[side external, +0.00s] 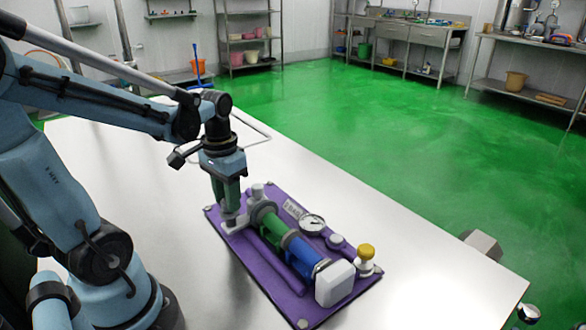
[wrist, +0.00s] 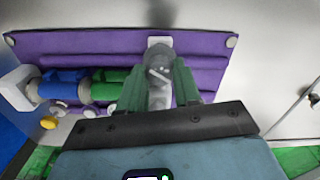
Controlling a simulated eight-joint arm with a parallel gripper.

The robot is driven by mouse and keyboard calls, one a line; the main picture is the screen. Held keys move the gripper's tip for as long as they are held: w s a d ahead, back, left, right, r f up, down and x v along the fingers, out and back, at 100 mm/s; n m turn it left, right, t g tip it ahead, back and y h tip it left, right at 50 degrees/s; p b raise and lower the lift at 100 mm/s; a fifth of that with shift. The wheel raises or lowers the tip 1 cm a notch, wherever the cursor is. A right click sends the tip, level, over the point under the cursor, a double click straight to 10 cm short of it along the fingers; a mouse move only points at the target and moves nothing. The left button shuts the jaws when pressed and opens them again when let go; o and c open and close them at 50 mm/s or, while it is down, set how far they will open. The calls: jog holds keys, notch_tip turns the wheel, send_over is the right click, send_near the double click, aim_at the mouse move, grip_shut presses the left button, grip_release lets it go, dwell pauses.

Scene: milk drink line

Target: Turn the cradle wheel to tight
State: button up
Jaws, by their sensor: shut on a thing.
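My gripper (side external: 231,204) reaches down at the left end of a purple board (side external: 262,272) on the table. In the wrist view its two green fingers stand either side of a grey round part, which appears to be the cradle wheel (wrist: 158,62), and are shut on it. The fingers partly hide the wheel, and I cannot read any tight mark. Beside it lies a cylinder with a green section (side external: 270,228) and a blue section (side external: 300,255), ending in a white block (side external: 335,283). The cylinder also shows in the wrist view (wrist: 62,84).
A round gauge (side external: 312,223) and a yellow-topped valve (side external: 366,251) stand on the board along the cylinder's far side. Shelves and benches (side external: 408,40) stand far off across the green floor.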

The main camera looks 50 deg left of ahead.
jog(key=m, duration=0.5)
jog(key=shift+m, duration=0.3)
jog(key=m, duration=0.5)
jog(key=shift+m, duration=0.3)
jog(key=o, duration=1.1)
jog(key=shift+c, duration=0.2)
notch_tip(320, 180, up, 12)
dwell(0.3)
